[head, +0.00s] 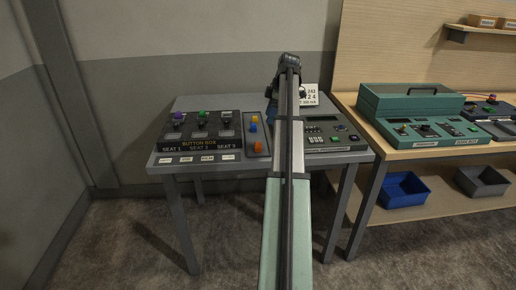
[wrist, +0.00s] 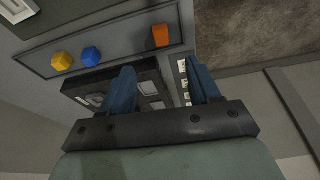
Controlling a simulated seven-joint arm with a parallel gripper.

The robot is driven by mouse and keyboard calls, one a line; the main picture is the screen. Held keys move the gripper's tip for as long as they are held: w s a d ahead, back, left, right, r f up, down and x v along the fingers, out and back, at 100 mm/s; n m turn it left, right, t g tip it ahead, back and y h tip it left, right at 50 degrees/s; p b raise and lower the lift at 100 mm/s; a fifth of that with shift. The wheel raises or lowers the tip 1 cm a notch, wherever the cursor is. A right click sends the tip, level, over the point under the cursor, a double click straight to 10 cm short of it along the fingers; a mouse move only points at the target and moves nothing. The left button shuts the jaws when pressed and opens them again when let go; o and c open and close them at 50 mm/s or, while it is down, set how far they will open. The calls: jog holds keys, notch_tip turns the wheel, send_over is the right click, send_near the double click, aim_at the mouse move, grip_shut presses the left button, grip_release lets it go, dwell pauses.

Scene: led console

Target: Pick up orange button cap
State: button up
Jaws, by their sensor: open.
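The orange button cap (head: 258,145) lies at the near end of a narrow grey parts tray (head: 249,151) on the table. In the wrist view the orange cap (wrist: 160,36) sits at the right end of the tray, upright and clear of the fingers. A blue cap (wrist: 91,56) and a yellow cap (wrist: 62,61) lie farther left in the same tray. My gripper (wrist: 165,76) is open, with two blue fingers apart and no cap between them. In the head view my arm partly hides the gripper.
The black button box (head: 201,142) stands left of the tray, bearing purple (head: 178,117), green (head: 202,114) and pale (head: 226,115) caps. A grey-green console (head: 335,138) stands right of my arm. Blue (head: 404,189) and dark (head: 482,181) bins sit under the wooden bench (head: 425,151).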

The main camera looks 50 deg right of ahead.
send_over(259, 143)
jog(key=s+d, duration=0.1)
jog(key=d, duration=0.1)
jog(key=f, duration=0.8)
jog(key=shift+s+a+f, duration=0.1)
jog(key=shift+s+a, duration=0.05)
jog(key=shift+a, duration=0.1)
jog(key=shift+a+x, duration=0.2)
jog(key=shift+x, duration=2.3)
jog(key=c, duration=1.1)
